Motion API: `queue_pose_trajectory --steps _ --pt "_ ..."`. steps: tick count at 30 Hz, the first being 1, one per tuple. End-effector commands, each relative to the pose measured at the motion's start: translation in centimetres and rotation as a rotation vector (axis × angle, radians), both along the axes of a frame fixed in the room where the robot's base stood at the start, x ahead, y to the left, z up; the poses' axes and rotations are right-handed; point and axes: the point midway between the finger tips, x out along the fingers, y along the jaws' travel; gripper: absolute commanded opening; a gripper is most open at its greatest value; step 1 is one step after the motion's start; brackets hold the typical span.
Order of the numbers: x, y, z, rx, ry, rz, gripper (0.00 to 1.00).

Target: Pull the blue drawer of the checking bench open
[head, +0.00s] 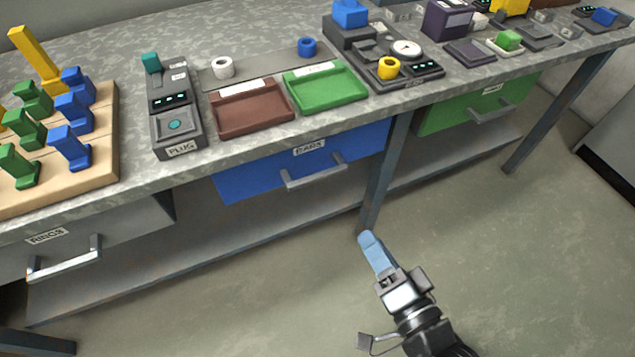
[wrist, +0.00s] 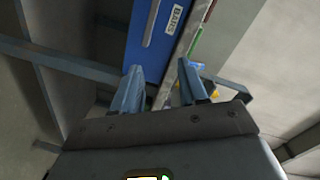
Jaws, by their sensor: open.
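The blue drawer (head: 248,176) is under the checking bench, left of a bench leg, and appears shut. It bears a white label reading BARS and a grey bar handle (head: 314,173). In the wrist view the blue drawer (wrist: 147,60) lies beyond the fingers, with part of its handle (wrist: 154,22) near the top edge. My gripper (head: 370,245) is in front of the bench, to the right of the handle and apart from it. In the wrist view my gripper (wrist: 160,82) is open, with nothing between its two fingers.
A grey bench leg (head: 385,170) stands between the blue drawer and a green drawer (head: 475,108). A grey drawer (head: 60,250) labelled RINGS is at the left. A brown tray (head: 226,130) and a green tray (head: 345,98) lie on the bench top. The floor in front is clear.

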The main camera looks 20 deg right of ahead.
Motion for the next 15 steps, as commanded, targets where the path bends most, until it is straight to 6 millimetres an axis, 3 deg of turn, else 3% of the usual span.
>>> queue_pose_trajectory --steps 1,6,10,15 --pt "2.5 0.3 -1.4 0.080 -0.020 -0.004 0.43" --pt "8.6 1.2 -3.4 0.324 -0.058 -0.013 0.43" --pt "11.5 1.6 -3.9 0.439 -0.073 -0.016 0.43" --pt "13.1 1.8 -4.0 0.494 -0.079 -0.016 0.43"
